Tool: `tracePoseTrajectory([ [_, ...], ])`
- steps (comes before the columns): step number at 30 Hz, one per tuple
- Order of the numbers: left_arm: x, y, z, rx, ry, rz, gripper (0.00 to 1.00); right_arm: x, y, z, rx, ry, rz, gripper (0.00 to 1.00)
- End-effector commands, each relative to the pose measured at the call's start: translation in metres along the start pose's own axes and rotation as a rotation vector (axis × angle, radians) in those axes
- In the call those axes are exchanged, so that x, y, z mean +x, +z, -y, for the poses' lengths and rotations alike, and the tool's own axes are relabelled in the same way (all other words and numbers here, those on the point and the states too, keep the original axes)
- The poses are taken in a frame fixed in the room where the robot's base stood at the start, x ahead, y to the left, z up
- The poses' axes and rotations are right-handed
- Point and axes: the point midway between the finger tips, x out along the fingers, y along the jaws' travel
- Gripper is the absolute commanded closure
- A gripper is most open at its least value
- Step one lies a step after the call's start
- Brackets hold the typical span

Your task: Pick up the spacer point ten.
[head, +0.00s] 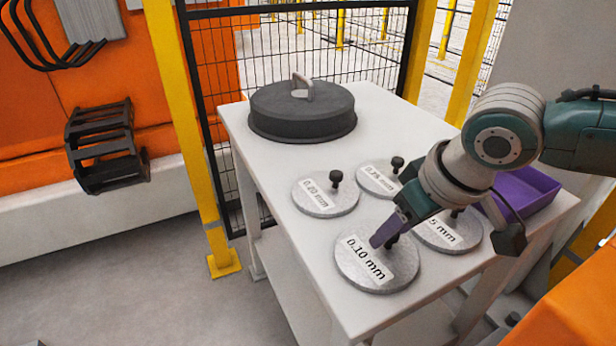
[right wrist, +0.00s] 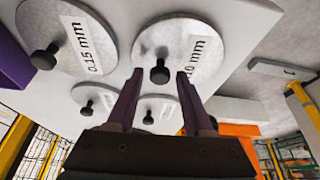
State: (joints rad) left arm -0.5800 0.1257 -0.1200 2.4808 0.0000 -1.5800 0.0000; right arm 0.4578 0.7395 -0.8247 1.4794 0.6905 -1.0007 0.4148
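The 0.10 mm spacer (head: 352,279) is a round grey disc with a white label and a black knob, lying flat at the table's front. It also shows in the right wrist view (right wrist: 209,28), with its knob (right wrist: 160,74) between the fingertips as seen there. My right gripper (head: 384,240) is over this spacer, with purple fingers at the knob and partly covering it. In the right wrist view its fingers (right wrist: 160,76) are apart, with gaps on both sides of the knob. I cannot tell how far down the knob the tips reach. My left gripper is not in view.
The 0.15 mm spacer (head: 461,242) lies close on the right, the 0.20 mm spacer (head: 328,207) behind, and another spacer (head: 369,181) behind under my arm. A dark round lid-like piece (head: 285,122) stands at the back, a purple tray (head: 535,192) at the right edge.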

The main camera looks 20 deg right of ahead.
Motion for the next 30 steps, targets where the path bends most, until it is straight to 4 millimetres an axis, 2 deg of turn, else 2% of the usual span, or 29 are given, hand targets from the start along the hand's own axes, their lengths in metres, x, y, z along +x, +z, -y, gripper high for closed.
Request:
tracePoseTrajectory([
  [2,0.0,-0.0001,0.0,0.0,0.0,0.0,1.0,-0.0001,0.0002,-0.0001,0.0,0.0,0.0,0.59],
  [13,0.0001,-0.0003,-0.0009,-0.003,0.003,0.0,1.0,-0.0001,0.0002,-0.0001,0.0,0.0,0.001,1.0],
  [30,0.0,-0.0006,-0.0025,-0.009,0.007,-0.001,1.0,-0.0006,-0.0007,0.0,0.0,0.0,-0.002,1.0],
])
